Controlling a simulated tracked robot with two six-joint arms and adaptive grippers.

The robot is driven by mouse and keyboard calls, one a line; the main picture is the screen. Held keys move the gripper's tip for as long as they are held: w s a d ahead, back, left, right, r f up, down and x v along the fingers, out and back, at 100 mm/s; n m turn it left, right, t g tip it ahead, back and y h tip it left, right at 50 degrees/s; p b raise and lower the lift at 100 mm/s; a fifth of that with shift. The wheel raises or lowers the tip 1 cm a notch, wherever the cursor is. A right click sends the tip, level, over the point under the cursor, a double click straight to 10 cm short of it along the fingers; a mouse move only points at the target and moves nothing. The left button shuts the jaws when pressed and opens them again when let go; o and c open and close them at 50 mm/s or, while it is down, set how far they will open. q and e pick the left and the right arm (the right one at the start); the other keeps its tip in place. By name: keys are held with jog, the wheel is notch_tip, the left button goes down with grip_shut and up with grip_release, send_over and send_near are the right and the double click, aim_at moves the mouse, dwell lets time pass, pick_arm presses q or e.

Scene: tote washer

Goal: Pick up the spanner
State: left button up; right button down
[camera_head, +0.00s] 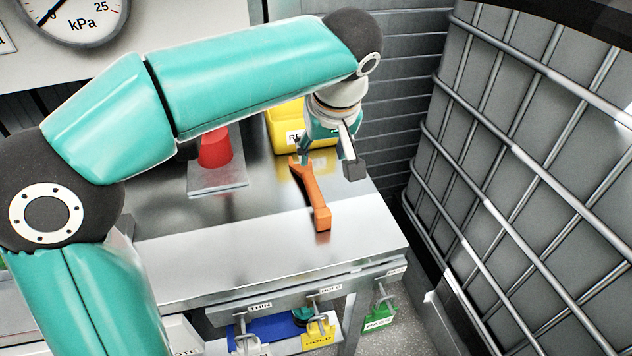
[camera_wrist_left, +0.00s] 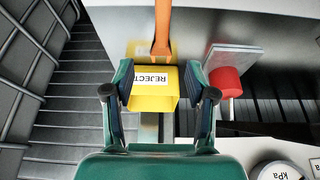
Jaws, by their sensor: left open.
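The orange spanner (camera_head: 309,192) lies on the grey metal bench, its narrower handle running from the yellow bin side toward the front edge, with a blocky near end. Its orange shaft also shows at the top of the left wrist view (camera_wrist_left: 162,30), between the finger lines. My left gripper (camera_head: 328,165) is open and empty, with its fingers pointing down above the far part of the spanner. In the left wrist view the two fingers (camera_wrist_left: 160,85) are spread apart, with nothing between them. The exact height above the spanner is hard to tell. My right gripper does not show.
A yellow REJECT bin (camera_head: 284,118) stands behind the spanner. A red cone-like piece (camera_head: 215,148) is on a metal plate (camera_head: 217,180) to the left. A caged grey tank (camera_head: 540,150) stands right of the bench. Labelled clamps (camera_head: 322,296) hang below the front edge.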

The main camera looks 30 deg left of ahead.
pick_arm(q)
send_near(312, 183)
jog(key=x, duration=0.5)
jog(key=shift+s+f+b, duration=0.25)
jog(key=shift+f+b, duration=0.05)
jog(key=shift+b, duration=0.1)
jog(key=shift+w+x, duration=0.15)
jog(key=shift+x, duration=1.15)
jog(key=shift+w+x, duration=0.15)
jog(key=shift+x, duration=1.15)
jog(key=shift+r, duration=0.2)
grip_shut()
